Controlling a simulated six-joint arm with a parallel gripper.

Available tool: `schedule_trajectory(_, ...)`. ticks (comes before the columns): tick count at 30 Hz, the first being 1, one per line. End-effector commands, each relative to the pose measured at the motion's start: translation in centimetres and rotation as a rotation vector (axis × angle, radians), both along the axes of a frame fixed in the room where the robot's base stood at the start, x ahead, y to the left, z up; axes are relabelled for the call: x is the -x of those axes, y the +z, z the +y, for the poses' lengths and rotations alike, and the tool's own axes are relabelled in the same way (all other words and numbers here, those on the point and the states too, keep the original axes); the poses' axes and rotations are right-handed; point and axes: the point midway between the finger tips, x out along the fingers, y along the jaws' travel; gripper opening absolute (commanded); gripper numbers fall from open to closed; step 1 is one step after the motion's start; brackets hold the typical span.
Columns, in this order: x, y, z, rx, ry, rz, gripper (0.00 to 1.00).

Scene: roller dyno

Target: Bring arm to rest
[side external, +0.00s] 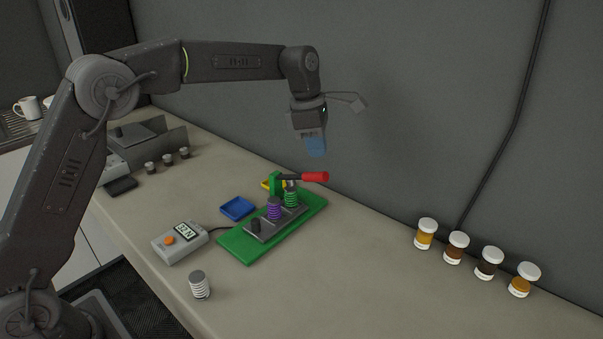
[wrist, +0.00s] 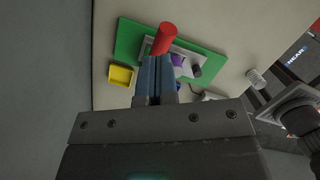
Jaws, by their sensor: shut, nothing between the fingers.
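My gripper (side external: 316,147) hangs above the bench, pointing down, with its blue fingers shut and empty. In the wrist view its fingers (wrist: 155,78) are together over the dyno. The dyno's green base (side external: 237,246) lies on the bench below it and carries a grey block, a green-banded roller (side external: 291,198), a purple-banded roller (side external: 274,208) and a dark peg (side external: 256,226). A green clamp (side external: 275,183) has a red handle (side external: 315,176) pointing right, below my gripper and apart from it. The red handle also shows in the wrist view (wrist: 165,38).
A blue tray (side external: 238,208) and a meter (side external: 181,241) stand left of the base. A yellow tray (wrist: 121,76) is partly hidden in the side view. A white-banded roller (side external: 199,285) stands at the front. Several jars (side external: 456,248) line the right by the wall.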

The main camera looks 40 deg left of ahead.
Motion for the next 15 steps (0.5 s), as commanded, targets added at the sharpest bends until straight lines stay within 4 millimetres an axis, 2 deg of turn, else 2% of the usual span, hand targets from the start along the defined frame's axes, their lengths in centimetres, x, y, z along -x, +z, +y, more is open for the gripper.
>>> schedule_trajectory(5, 0.6, 0.7, 0.1, -0.007, -0.037, -0.016, 0.0)
schedule_trajectory(8, 2.3, 2.3, 0.5, -0.03, -0.147, -0.06, 0.0)
schedule_trajectory(11, 5.3, 4.4, 1.1, -0.076, -0.33, -0.128, 0.0)
schedule_trajectory(15, 10.6, 6.6, 2.0, -0.163, -0.632, -0.223, 0.0)
